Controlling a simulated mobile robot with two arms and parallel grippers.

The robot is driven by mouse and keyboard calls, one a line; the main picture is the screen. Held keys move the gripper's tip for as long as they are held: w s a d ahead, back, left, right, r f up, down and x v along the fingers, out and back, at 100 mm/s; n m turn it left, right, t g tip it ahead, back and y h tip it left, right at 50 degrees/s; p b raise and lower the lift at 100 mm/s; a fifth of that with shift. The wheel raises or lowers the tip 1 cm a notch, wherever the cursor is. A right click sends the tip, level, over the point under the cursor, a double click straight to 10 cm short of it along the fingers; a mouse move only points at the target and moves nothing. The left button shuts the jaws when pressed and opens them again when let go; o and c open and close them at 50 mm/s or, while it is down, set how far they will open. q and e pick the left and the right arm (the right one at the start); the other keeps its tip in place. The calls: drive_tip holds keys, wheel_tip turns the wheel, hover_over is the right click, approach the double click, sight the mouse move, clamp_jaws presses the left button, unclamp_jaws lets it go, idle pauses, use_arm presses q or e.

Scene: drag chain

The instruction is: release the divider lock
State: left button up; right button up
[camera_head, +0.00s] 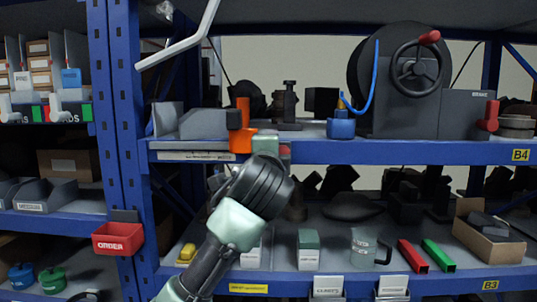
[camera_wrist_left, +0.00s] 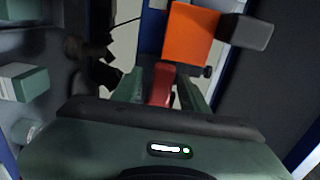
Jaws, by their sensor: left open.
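My left gripper (camera_head: 266,146) reaches up from below to the front edge of the upper shelf. Its pale green finger shows just right of an orange block (camera_head: 241,138). In the left wrist view the gripper (camera_wrist_left: 163,86) is open, with a red part (camera_wrist_left: 162,84) between its two fingers. I cannot tell whether the fingers touch it. The orange block (camera_wrist_left: 190,34) with a dark grey bar (camera_wrist_left: 250,32) lies just beyond the fingers. A bit of red (camera_head: 285,152) shows beside the finger in the head view. No part is clearly marked as the divider lock. My right gripper is not in view.
The upper shelf (camera_head: 400,150) holds a dark handwheel machine (camera_head: 407,85), a blue fitting (camera_head: 341,125) and a grey bin (camera_head: 203,124). A red ORDER box (camera_head: 117,238) hangs on the blue upright. Below stand a glass jug (camera_head: 364,247) and red and green bars (camera_head: 412,256).

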use_arm(q)
drive_tip(key=s+b, duration=0.3)
drive_tip(key=s, duration=0.4)
drive_tip(key=shift+s, duration=0.4)
